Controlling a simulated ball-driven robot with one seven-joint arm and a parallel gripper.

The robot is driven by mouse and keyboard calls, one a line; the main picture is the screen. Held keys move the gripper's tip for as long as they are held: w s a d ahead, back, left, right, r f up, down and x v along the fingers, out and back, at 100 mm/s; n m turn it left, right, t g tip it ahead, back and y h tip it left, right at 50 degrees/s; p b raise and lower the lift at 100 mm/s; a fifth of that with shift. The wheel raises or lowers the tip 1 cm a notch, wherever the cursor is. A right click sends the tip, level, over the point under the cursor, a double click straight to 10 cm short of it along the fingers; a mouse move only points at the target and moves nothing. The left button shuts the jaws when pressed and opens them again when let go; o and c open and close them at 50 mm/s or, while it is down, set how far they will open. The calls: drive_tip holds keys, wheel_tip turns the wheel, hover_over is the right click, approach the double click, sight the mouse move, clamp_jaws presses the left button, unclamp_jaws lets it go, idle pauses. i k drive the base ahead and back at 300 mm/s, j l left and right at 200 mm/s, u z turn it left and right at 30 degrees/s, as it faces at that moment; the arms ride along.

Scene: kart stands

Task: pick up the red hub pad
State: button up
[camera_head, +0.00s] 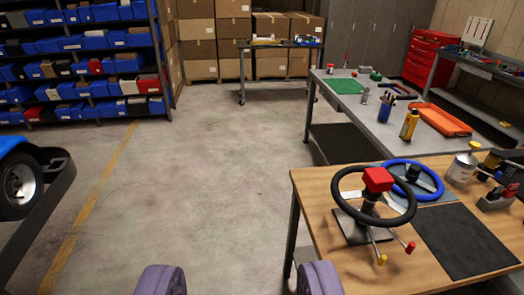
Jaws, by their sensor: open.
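The red hub pad (377,179) sits at the centre of a black steering wheel (349,206), which is held up on a stand with a grey base plate on the wooden table (310,187). My gripper (240,280) is open and empty at the bottom edge of the view. Its two purple fingers are wide apart over the floor. It is to the left of the table and apart from the hub pad, nearer the camera.
A blue steering wheel (432,166) lies just behind the black one. A black mat (463,240) covers the table's right part. Two levers, tipped yellow (382,260) and red (410,247), stick out in front. The floor (215,150) left of the table is clear.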

sight(378, 179)
drive_tip(key=i+j+u, duration=0.35)
drive_tip(key=i, duration=0.25)
drive_tip(key=i+j+u, duration=0.1)
drive_tip(key=i+u, duration=0.2)
drive_tip(key=i, duration=0.3)
drive_tip(key=i+z, duration=0.5)
drive_tip(key=i+j+z, duration=0.15)
drive_tip(key=i+z, duration=0.3)
drive_tip(key=i+l+z, duration=0.2)
drive_tip(key=i+z, duration=0.3)
drive_tip(key=i+l+z, duration=0.1)
drive_tip(key=i+z, duration=0.2)
drive_tip(key=z, duration=0.15)
drive_tip(key=i+j+z, duration=0.1)
drive_tip(key=i+z, duration=0.25)
drive_tip(key=z, duration=0.15)
